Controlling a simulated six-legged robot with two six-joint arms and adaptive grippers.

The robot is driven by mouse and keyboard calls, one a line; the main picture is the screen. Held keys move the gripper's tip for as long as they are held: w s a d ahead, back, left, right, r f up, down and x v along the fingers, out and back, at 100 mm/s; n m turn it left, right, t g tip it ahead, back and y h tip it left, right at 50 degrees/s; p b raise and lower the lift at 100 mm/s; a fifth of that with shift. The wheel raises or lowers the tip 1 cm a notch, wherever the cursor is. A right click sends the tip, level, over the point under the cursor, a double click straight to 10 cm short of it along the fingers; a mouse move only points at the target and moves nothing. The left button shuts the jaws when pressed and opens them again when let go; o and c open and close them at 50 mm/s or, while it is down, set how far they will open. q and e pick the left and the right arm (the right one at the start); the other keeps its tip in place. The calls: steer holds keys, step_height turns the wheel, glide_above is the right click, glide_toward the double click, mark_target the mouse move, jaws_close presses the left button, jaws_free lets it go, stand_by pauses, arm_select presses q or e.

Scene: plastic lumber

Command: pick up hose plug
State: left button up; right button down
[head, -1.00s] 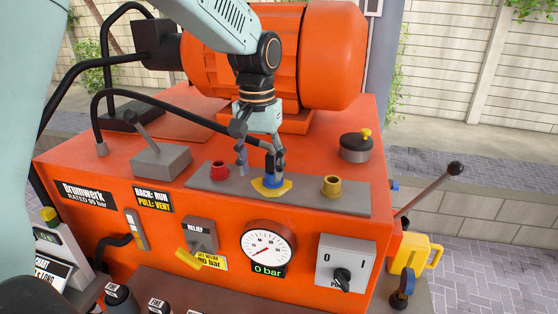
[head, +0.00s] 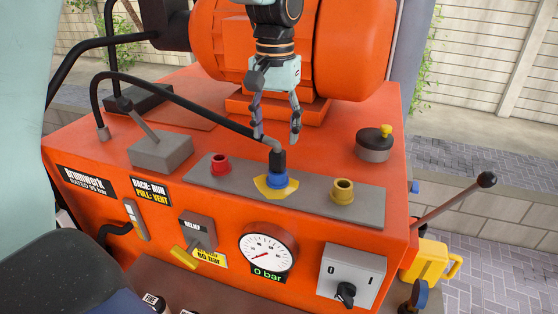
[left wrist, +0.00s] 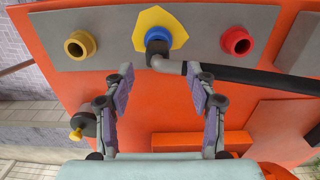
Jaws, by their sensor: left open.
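The hose plug (head: 277,157) is a dark elbow piece on the end of a black hose. It sits in the blue port (head: 276,181) with the yellow backing plate, in the middle of the grey strip. In the left wrist view the hose plug (left wrist: 157,52) shows ahead of the fingers, with the hose running off to the right. My left gripper (head: 277,138) is open and empty, above and behind the plug, apart from it. Its spread fingers also show in the left wrist view (left wrist: 160,85). My right gripper is not in view.
A red port (head: 220,164) and a brass port (head: 342,191) flank the blue one on the grey strip (head: 310,197). The black hose (head: 180,98) arches left. The orange motor (head: 350,50) stands behind. A grey lever block (head: 161,152) and a round cap (head: 374,146) are nearby.

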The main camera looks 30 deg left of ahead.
mark_target(278, 151)
arm_select(q)
steer(key=shift+s+d+f, duration=0.15)
steer(key=shift+s+f, duration=0.05)
steer(key=shift+f, duration=0.25)
steer(key=shift+s+d+f, duration=0.15)
steer(key=shift+f, duration=0.25)
steer(key=f, duration=0.1)
steer(key=f+p, duration=0.1)
steer(key=f, duration=0.1)
steer(key=w+f, duration=0.1)
steer(key=f, duration=0.1)
steer(key=shift+a, duration=0.3)
steer(key=shift+s+d+r, duration=0.1)
steer(key=shift+s+r, duration=0.05)
steer(key=shift+s+d+r, duration=0.15)
steer(key=shift+d, duration=0.05)
steer(key=shift+c, duration=2.1)
steer(key=shift+w+a+f, duration=0.2)
steer(key=shift+w, duration=0.1)
steer(key=c, duration=0.4)
steer(key=shift+s+d+r, duration=0.1)
steer(key=shift+s+d, duration=0.05)
steer(key=shift+s, duration=0.05)
jaws_close()
steer(key=shift+w, duration=0.2)
